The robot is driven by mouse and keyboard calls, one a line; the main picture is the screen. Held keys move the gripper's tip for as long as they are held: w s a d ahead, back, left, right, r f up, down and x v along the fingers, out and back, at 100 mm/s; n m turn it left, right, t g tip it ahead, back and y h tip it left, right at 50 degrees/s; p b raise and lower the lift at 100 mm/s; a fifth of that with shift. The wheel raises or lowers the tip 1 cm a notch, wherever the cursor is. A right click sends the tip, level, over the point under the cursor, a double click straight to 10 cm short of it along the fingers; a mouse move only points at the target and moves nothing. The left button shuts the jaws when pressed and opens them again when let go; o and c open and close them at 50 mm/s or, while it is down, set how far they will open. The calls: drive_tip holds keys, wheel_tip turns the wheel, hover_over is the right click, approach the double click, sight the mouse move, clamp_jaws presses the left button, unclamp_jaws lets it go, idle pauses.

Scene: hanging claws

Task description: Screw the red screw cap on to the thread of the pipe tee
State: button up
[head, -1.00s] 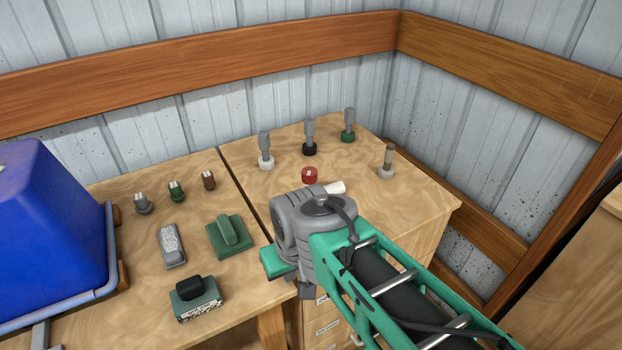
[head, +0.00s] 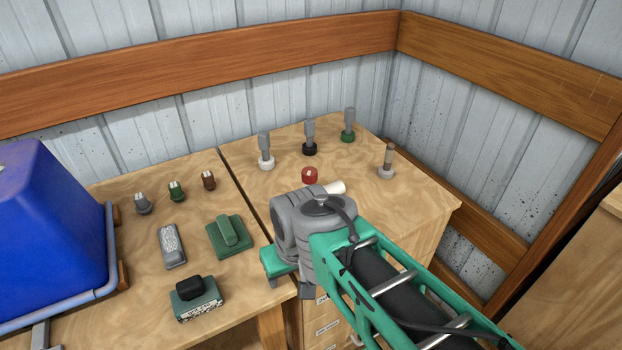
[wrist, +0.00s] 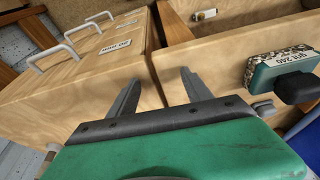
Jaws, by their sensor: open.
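The red screw cap (head: 310,174) sits on the right-hand tabletop, just beyond my wrist in the head view. A white cylinder (head: 336,187) shows beside it, partly hidden by my arm; it may be part of the pipe tee, but I cannot tell, and no thread is visible. My gripper (wrist: 160,88) is open and empty in the wrist view, its two fingers apart in front of the drawer cabinet. In the head view my wrist and arm hide the fingers. The gripper is nearer the front edge than the cap and apart from it. Neither cap nor tee shows in the wrist view.
Several grey-topped fittings, including a white-based one (head: 265,152), stand farther back. Small knobs, a grey block (head: 172,246), a green block (head: 230,237) and a teal brush-like block (head: 196,298) occupy the left table. A blue bin (head: 50,235) stands far left. Drawer handles (wrist: 52,57) protrude below.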

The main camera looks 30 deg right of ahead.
wheel_tip(320, 180, up, 5)
drive_tip(key=p, duration=0.4)
drive_tip(key=shift+r, duration=0.1)
